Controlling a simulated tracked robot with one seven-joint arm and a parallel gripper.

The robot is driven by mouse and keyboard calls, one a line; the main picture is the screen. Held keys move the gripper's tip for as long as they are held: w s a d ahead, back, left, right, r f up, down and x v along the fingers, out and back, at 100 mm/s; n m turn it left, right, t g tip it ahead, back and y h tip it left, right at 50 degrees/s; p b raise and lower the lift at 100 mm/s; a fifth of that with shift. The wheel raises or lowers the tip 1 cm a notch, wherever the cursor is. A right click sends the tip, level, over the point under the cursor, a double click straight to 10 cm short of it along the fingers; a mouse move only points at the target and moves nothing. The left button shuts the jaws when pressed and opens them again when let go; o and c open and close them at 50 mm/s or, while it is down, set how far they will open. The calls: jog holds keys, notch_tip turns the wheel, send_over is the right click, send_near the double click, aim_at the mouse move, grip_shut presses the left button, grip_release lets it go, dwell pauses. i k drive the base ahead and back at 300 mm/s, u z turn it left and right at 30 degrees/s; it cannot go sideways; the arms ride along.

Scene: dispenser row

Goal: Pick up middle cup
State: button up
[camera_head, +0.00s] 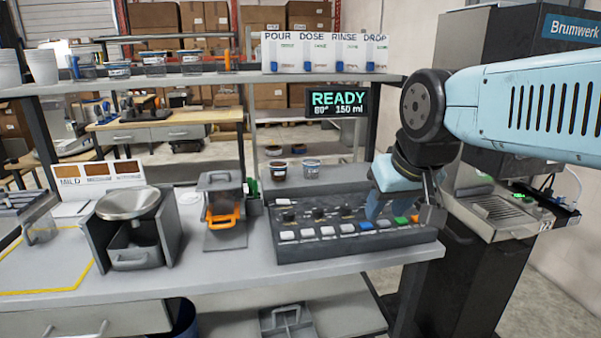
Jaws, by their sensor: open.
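A stack of white cups (42,66) stands on the upper shelf at the far left, with another white stack (8,68) beside it, cut by the picture edge. Two small tubs, one dark (278,171) and one grey (311,169), stand behind the button panel. I cannot tell which of these is the middle cup. My gripper (404,212) is open and points down over the right part of the button panel (345,250). It is apart from all the cups and tubs. I see nothing between its fingers.
The shelf (200,81) also holds several lidded tubs. An orange-handled device (222,212) and a hopper with a round metal bowl (130,204) stand on the counter left of the panel. A lit READY screen (337,103) hangs behind. A drip tray (495,210) is at right.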

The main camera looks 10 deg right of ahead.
aim_at(311, 167)
jog(key=u, duration=0.05)
jog(key=i, duration=0.15)
jog(key=u, duration=2.45)
jog(key=k, duration=1.2)
jog(key=z, duration=1.2)
jog(key=i, duration=0.95)
jog(key=z, duration=0.05)
